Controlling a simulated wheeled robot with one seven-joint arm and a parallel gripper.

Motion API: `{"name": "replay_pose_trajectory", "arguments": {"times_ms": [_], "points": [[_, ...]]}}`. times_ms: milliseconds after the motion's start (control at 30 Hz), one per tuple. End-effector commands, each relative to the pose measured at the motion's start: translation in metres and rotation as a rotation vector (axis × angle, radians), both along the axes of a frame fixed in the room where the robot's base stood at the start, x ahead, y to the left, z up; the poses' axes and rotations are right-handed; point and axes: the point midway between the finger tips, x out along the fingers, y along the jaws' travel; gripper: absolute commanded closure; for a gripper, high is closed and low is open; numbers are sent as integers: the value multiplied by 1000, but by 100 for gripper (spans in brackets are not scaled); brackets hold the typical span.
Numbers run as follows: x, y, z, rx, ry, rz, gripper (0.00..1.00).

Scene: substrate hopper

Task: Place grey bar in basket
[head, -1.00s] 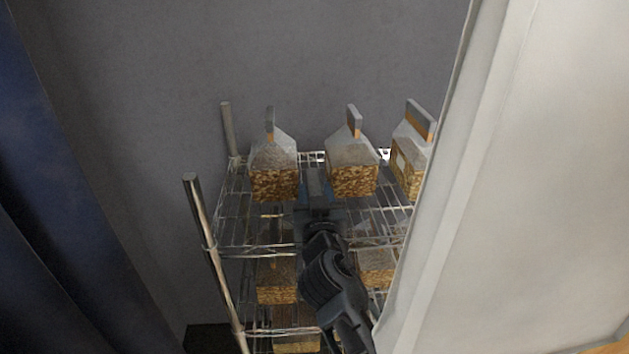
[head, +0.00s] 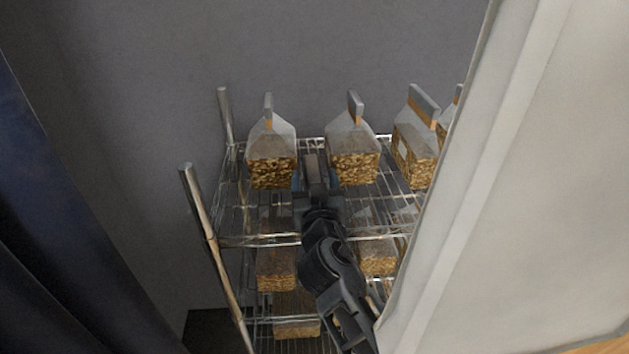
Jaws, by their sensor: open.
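A narrow grey-brown bar-like piece (head: 314,170) shows at the end of my gripper, over the top rack shelf between two grain bags; I take it as the grey bar, but it is dim and small. My gripper (head: 316,182) is open, with a bluish finger on each side of this piece. I cannot tell whether the fingers touch it. My black arm hides the shelf below. No basket can be made out in the head view.
A wire rack (head: 250,240) stands against the grey wall. Several bags of grain with grey upright tops stand on its top shelf, including a left one (head: 271,160) and a middle one (head: 352,155). More bags sit below. A large pale panel (head: 540,180) blocks the right side.

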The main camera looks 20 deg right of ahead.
Motion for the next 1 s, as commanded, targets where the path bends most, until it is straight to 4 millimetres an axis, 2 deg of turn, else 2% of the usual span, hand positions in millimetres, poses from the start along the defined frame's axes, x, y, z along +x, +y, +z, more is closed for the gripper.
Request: {"name": "replay_pose_trajectory", "arguments": {"times_ms": [233, 367, 700, 833, 1000], "points": [[-2, 1, 2, -1, 0, 1, 32], [-22, 7, -2, -4, 0, 2, 32], [-88, 28, -1, -2, 1, 2, 32], [-104, 34, 0, -2, 1, 1, 32], [-113, 37, 2, 0, 0, 0, 32]]}}
